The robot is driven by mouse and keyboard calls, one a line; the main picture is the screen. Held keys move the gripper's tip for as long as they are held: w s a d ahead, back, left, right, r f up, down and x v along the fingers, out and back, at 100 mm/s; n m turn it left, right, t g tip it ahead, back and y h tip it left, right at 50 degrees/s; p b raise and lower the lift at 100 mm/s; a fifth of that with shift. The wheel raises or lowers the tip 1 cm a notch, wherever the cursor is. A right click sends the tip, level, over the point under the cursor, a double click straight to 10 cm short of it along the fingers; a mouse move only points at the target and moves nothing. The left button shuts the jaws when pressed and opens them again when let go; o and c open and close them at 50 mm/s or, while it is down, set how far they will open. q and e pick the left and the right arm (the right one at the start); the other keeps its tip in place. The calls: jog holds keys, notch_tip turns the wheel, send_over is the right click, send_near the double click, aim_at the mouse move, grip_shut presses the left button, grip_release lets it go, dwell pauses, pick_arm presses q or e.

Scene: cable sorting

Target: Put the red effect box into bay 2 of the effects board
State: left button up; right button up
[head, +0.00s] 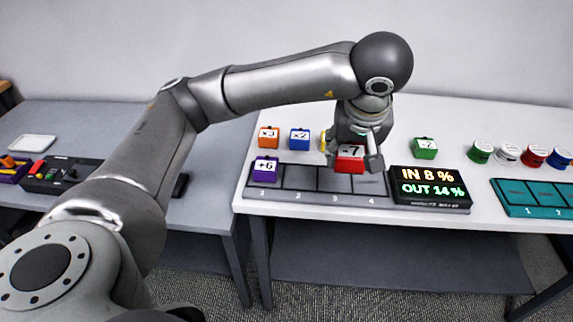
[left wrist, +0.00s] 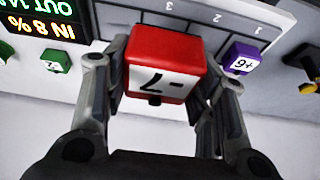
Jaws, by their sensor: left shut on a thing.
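The red effect box (head: 350,160), marked -7, is held between the fingers of my left gripper (head: 353,157). In the left wrist view the fingers (left wrist: 165,78) clasp the red box (left wrist: 155,55) on both sides. In the head view the box appears in front of bays 3 and 4 of the dark effects board (head: 316,198); its height above the board is hard to tell. Bay 2 (head: 298,178) is empty, left of the held box. A purple box (head: 265,167), marked +6, sits in bay 1. My right gripper is not in view.
Orange (head: 268,136) and blue (head: 299,138) boxes stand behind the board; a yellow one (head: 323,143) is partly hidden by my gripper. A display (head: 430,186) reads IN 8 %, OUT 14 %. A green box (head: 424,147) stands behind it. A teal board (head: 530,194) lies at right.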

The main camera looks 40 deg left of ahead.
pick_arm(q)
jog(key=w+a+f, duration=0.2)
jog(key=a+f, duration=0.2)
jog(key=a, duration=0.4)
send_over(301, 173)
jog(key=s+d, duration=0.2)
jog(key=f, duration=0.4)
jog(key=shift+w+a+f, duration=0.2)
jog(key=shift+a+f, duration=0.05)
jog(key=shift+f, duration=0.1)
jog(key=shift+a+f, duration=0.25)
jog(key=shift+f, duration=0.05)
notch_tip(301, 173, down, 3)
jog(key=shift+w+a+f+p, duration=0.1)
jog(key=shift+a+f+p, duration=0.05)
jog(key=shift+p, duration=0.15)
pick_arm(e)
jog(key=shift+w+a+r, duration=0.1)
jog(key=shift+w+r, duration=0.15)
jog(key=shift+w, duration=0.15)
pick_arm(q)
jog(key=shift+f+b, duration=0.7)
jog(key=o, duration=1.2)
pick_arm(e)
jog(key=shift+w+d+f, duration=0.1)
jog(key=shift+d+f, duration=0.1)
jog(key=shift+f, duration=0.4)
